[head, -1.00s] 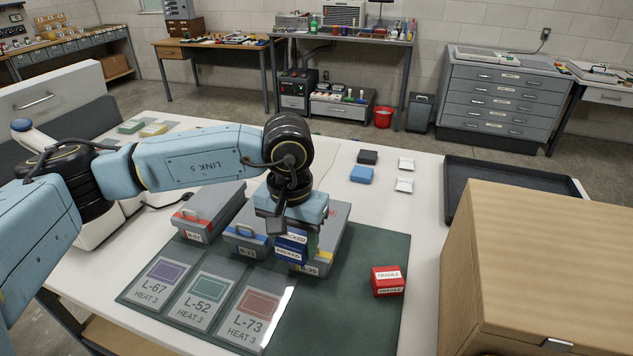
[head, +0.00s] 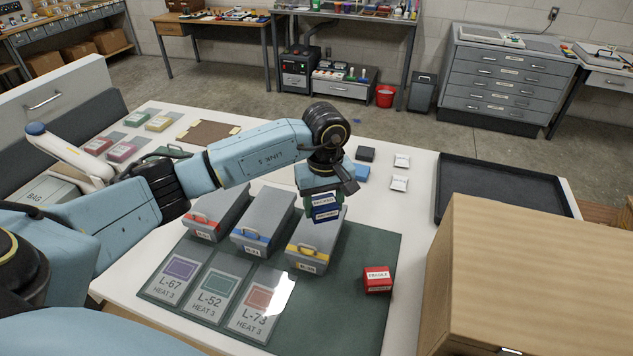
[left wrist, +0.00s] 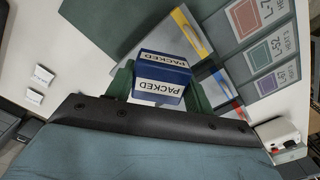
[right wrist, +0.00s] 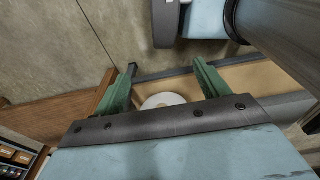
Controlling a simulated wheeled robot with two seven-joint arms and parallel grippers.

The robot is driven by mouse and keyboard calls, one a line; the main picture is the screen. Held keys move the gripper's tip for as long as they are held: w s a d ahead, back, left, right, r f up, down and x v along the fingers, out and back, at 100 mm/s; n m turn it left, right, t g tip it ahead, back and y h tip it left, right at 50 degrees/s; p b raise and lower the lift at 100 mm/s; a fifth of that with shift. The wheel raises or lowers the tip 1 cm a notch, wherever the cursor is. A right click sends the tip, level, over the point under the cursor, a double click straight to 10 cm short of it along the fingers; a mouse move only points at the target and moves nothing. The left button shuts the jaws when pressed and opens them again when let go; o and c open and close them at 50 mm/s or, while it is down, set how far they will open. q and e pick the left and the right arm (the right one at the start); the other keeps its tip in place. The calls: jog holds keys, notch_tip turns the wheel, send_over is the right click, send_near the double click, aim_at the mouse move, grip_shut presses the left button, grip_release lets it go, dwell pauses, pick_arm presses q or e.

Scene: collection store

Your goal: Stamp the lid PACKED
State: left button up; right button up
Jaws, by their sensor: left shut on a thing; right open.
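My left gripper (head: 322,203) is shut on a blue block stamp (head: 325,211) labelled PACKED. The stamp fills the space between the green fingers in the left wrist view (left wrist: 162,72). In the head view it appears over the rear part of the grey case with the yellow band (head: 312,247); I cannot tell the gap. Grey cases with a blue band (head: 262,222) and a red band (head: 217,212) lie to its left. A red FRAGILE stamp (head: 377,282) stands on the green mat (head: 345,320). My right gripper (right wrist: 165,78) is open and empty.
A blue pad (head: 362,172), a dark pad (head: 366,153) and two white packets (head: 401,160) lie behind the mat. Cards L-67, L-52 and L-73 (head: 255,303) lie in front of the cases. A black tray (head: 500,200) and a wooden box (head: 540,260) are at right.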

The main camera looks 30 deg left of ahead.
aim_at(316, 233)
pick_arm(q)
jog(key=shift+a+n+p, duration=0.35)
jog(key=shift+a+n, duration=0.15)
jog(key=shift+a, duration=0.05)
jog(key=shift+s+a+f+n, duration=0.1)
jog(key=shift+s+a+n, duration=0.05)
jog(key=shift+a+n, duration=0.15)
jog(key=shift+a+f, duration=0.1)
jog(key=shift+f, duration=0.5)
notch_tip(316, 233, down, 3)
jog(key=shift+r+b, duration=0.15)
jog(key=shift+b, duration=0.8)
jog(key=shift+f+b, duration=0.55)
jog(key=shift+f, duration=0.65)
pick_arm(e)
jog(key=shift+s+d+f, duration=0.1)
jog(key=shift+s+f, duration=0.55)
jog(key=shift+f, duration=0.2)
pick_arm(q)
jog(key=shift+f+b, duration=0.5)
jog(key=shift+b, duration=0.05)
pick_arm(e)
jog(key=shift+f, duration=0.5)
